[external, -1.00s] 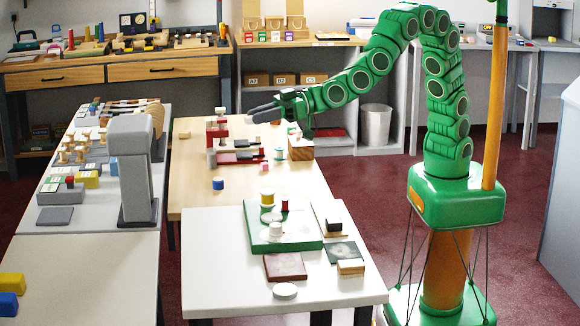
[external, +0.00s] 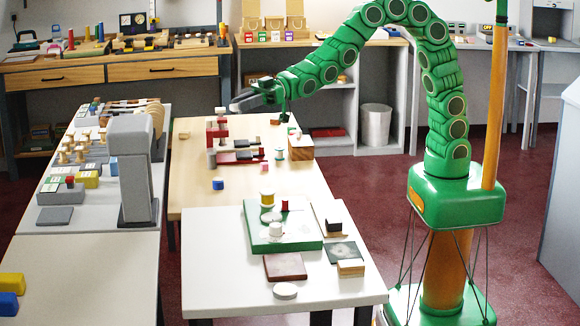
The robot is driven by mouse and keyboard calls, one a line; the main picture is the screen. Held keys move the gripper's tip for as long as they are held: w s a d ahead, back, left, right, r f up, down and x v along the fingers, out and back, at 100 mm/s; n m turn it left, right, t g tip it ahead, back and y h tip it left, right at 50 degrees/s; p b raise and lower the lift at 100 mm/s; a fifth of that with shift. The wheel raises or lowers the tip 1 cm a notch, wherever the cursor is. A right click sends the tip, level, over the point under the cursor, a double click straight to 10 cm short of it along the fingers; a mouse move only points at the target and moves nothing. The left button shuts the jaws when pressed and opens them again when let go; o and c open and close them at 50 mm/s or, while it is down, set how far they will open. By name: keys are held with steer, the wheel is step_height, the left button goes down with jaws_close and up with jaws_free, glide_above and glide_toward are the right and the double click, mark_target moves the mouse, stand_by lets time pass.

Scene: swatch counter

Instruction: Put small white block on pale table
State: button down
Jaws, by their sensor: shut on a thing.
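My gripper (external: 240,103) is high over the far end of the pale wood-topped table (external: 245,192), pointing left. Its dark fingers are shut on a small pale thing at their tips, which fits the small white block; the fingers cover most of it. It is held clear of the table, above and slightly right of a red stand. A white-topped table (external: 215,275) stands nearer the camera, and the pictures do not settle which of the two is the pale table.
The red stand (external: 216,131) and a wooden block (external: 300,147) stand on the wood-topped table, with a blue cylinder (external: 218,184) nearer. A green board (external: 300,244) with small pieces lies on the white-topped table. A grey column (external: 134,170) stands at left. The wood table's near middle is mostly clear.

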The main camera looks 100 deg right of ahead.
steer(key=s+d+f+n+g+y, duration=0.1)
steer(key=s+d+f, duration=0.25)
steer(key=d, duration=0.65)
steer(key=n+g+y, duration=0.2)
steer(key=y, duration=0.1)
glide_above(307, 189)
step_height(307, 189, down, 11)
steer(key=shift+a+f, duration=0.2)
steer(key=shift+f, duration=11.3)
steer(key=c, duration=0.9)
jaws_free()
steer(key=shift+f, duration=0.1)
